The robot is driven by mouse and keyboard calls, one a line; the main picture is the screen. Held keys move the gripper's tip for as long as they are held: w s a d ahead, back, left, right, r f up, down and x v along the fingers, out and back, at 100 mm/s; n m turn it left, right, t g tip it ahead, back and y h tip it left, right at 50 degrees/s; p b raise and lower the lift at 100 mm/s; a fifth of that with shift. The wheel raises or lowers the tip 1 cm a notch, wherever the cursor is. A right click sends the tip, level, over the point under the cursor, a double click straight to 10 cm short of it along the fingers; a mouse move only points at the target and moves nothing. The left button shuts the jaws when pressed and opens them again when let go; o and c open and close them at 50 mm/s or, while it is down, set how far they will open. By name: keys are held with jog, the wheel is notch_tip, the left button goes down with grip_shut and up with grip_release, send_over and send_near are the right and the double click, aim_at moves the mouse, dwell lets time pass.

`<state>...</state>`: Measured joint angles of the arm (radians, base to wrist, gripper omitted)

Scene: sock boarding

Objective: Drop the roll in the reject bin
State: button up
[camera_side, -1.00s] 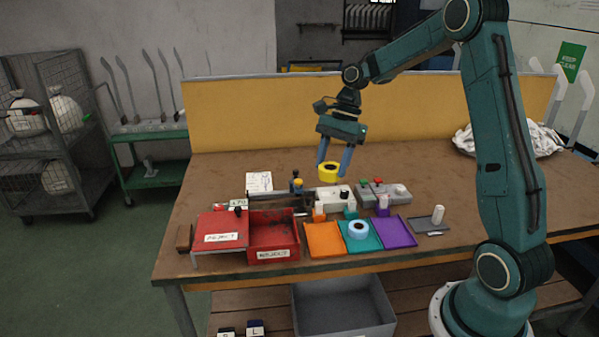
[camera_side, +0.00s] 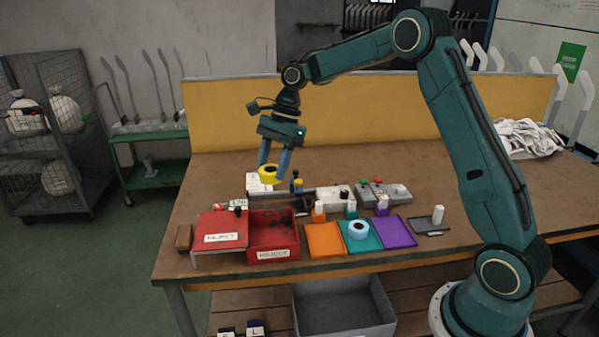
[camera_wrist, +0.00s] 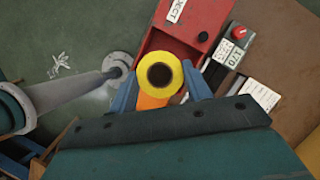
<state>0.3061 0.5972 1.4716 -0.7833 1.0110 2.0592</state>
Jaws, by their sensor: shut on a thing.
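My gripper (camera_side: 273,167) is shut on a yellow roll (camera_side: 268,174), a ring with a dark hole. The roll is held in the air, above and behind the red reject bin (camera_side: 273,254), which stands open at the front left of the bench. In the wrist view, the roll (camera_wrist: 174,73) sits between both fingers of my gripper (camera_wrist: 160,90), with part of the red bin (camera_wrist: 150,40) beyond it. A red lid (camera_side: 221,229) marked REJECT lies left of the bin opening, with a dark knob.
Orange (camera_side: 325,240), teal (camera_side: 373,243) and purple (camera_side: 394,232) trays stand right of the bin. A pale blue roll (camera_side: 359,229) lies in the teal one.

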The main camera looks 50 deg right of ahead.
notch_tip(320, 180, down, 16)
jog(key=shift+r, duration=0.15)
dwell(0.4)
jog(key=shift+f, duration=2.15)
jog(key=o, duration=0.5)
jog(key=shift+f, duration=0.15)
jog(key=shift+o, duration=1)
